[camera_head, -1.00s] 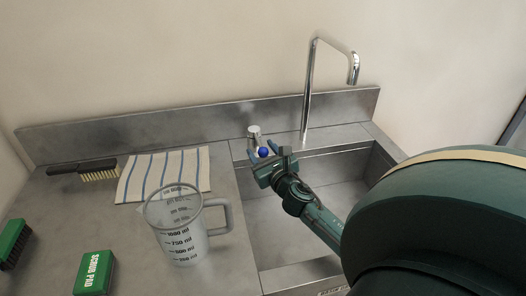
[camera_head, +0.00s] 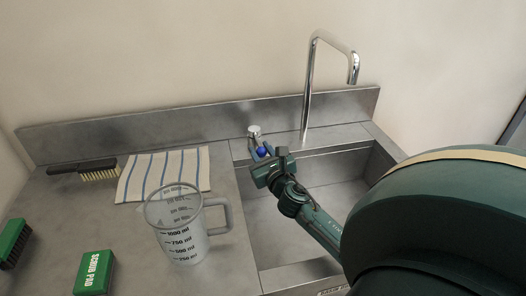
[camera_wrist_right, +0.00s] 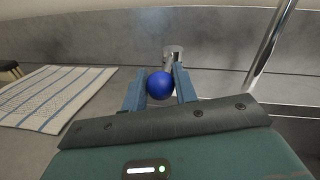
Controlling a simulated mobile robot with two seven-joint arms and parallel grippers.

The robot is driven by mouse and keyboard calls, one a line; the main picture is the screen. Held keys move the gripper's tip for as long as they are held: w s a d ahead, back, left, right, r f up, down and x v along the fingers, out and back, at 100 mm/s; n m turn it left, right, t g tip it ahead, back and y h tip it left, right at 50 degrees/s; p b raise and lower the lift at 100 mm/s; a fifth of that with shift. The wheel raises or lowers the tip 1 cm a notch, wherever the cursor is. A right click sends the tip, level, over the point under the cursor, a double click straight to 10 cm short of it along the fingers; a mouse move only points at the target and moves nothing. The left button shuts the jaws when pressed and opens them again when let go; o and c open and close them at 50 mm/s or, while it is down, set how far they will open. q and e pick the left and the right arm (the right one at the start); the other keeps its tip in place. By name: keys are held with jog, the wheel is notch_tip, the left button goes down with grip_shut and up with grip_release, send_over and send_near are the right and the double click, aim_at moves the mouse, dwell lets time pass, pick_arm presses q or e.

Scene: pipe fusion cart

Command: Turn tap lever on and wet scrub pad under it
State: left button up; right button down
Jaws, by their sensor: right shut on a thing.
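The tap lever's blue ball knob (camera_head: 262,151) sits in front of its chrome post (camera_head: 254,131) at the back left of the sink. My right gripper (camera_head: 263,150) is shut on the knob, one finger on each side. The right wrist view shows the blue knob (camera_wrist_right: 160,85) between the blue fingertips. The chrome spout (camera_head: 309,85) rises to the right and its end hangs over the sink; I see no water stream. The green scrub pad (camera_head: 95,272) lies on the counter at the lower left, away from my gripper. My left gripper is not in view.
The sink basin (camera_head: 325,185) lies under my right arm. A clear measuring jug (camera_head: 186,240) stands left of the sink. A striped cloth (camera_head: 165,174) and a black-handled brush (camera_head: 85,168) lie behind it. A green brush (camera_head: 13,243) lies at the left edge.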

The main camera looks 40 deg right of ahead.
jog(key=w+a+m+g+h, duration=0.1)
jog(key=a+m+g+h, duration=0.1)
jog(key=h, duration=0.1)
jog(key=shift+w+a+m+h, duration=0.1)
jog(key=shift+w+m+h, duration=0.2)
jog(key=shift+w, duration=0.05)
jog(key=c, duration=1.1)
grip_release()
jog(key=shift+c, duration=0.2)
jog(key=b+v, duration=0.1)
jog(key=v, duration=1.2)
jog(key=shift+s, duration=0.1)
